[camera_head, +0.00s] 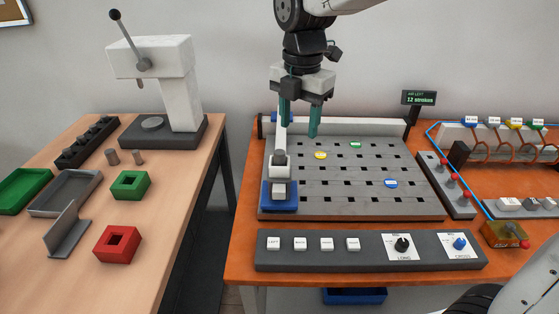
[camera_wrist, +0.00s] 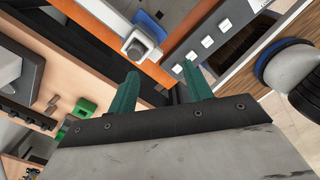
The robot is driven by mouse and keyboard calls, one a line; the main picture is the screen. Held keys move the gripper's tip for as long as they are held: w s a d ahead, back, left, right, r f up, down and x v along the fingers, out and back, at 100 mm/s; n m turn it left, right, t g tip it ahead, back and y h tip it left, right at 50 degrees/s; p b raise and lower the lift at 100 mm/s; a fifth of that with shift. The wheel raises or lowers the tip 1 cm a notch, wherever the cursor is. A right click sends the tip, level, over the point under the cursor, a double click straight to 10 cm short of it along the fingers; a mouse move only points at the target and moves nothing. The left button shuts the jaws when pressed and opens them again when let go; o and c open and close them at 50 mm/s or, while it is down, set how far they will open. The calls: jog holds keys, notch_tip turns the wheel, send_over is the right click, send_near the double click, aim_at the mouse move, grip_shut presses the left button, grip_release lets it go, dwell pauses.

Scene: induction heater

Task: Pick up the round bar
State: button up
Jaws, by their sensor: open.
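Two short grey-brown pegs stand on the left wooden table in the head view, a left one (camera_head: 112,157) and a slightly slimmer right one (camera_head: 138,157). I cannot tell for sure which is the round bar. In the wrist view they show small at the left (camera_wrist: 53,103). My gripper (camera_head: 299,119) hangs above the slotted grey plate on the right table, well to the right of the pegs. Its two green fingers, also in the wrist view (camera_wrist: 162,80), are apart with nothing between them.
A press (camera_head: 162,90) stands behind the pegs, a dark holed block (camera_head: 88,142) to their left. A green holed block (camera_head: 130,185), a red one (camera_head: 118,243) and trays (camera_head: 66,192) lie in front. A gap separates the tables. The slotted plate (camera_head: 345,180) lies below my gripper.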

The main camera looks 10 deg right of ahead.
aim_at(280, 152)
jog(key=w+a+n, duration=0.1)
jog(key=w+a+f+n, duration=0.2)
jog(key=n, duration=0.1)
jog(key=shift+a, duration=0.25)
jog(key=shift+a+f, duration=0.1)
jog(key=shift+f, duration=0.2)
jog(key=f, duration=0.7)
jog(key=shift+w+d, duration=0.25)
jog(key=shift+w, duration=0.1)
jog(key=shift+r, duration=0.1)
grip_shut()
